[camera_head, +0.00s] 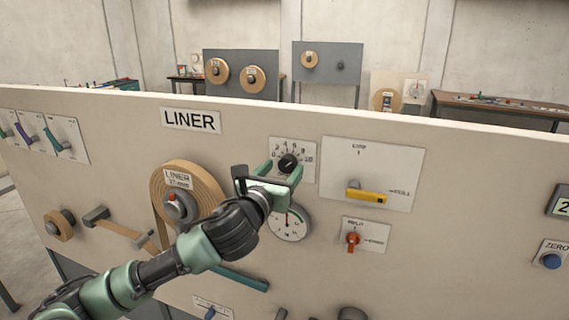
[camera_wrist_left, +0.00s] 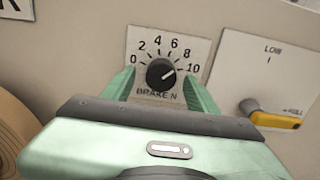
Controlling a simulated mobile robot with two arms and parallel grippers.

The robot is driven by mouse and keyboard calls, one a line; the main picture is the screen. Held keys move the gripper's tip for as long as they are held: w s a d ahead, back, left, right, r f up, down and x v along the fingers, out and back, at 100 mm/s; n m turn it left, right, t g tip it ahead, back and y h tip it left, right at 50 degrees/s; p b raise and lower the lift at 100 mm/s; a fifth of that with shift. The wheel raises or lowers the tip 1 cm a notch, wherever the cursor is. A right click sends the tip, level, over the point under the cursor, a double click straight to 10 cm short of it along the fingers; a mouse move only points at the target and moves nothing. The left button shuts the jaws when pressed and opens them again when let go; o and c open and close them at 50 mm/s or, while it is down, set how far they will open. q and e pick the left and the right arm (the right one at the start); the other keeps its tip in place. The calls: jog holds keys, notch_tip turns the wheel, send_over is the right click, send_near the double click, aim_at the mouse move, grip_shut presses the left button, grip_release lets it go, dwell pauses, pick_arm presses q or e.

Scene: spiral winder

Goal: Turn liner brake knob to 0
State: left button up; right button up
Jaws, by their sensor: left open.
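The liner brake knob (camera_head: 288,163) is a black round knob on a white plate marked 0 to 10, on the upright panel below the LINER sign (camera_head: 191,119). In the left wrist view the knob (camera_wrist_left: 160,73) has a white pointer line aimed up and right, near the 10. My left gripper (camera_head: 281,172) is open in front of the plate. In the left wrist view its green fingers (camera_wrist_left: 160,88) stand on either side of the knob with gaps between; I cannot tell how deep they reach. My right gripper is not in view.
A yellow-handled lever (camera_head: 367,195) sits right of the knob, with a red knob (camera_head: 352,238) below it. A round dial gauge (camera_head: 291,224) is just below my gripper. The tan liner roll (camera_head: 163,190) is to the left.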

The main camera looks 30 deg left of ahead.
pick_arm(q)
jog(key=shift+w+a+r, duration=0.1)
jog(key=shift+w, duration=0.5)
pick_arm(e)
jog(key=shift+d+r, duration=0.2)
pick_arm(q)
grip_shut()
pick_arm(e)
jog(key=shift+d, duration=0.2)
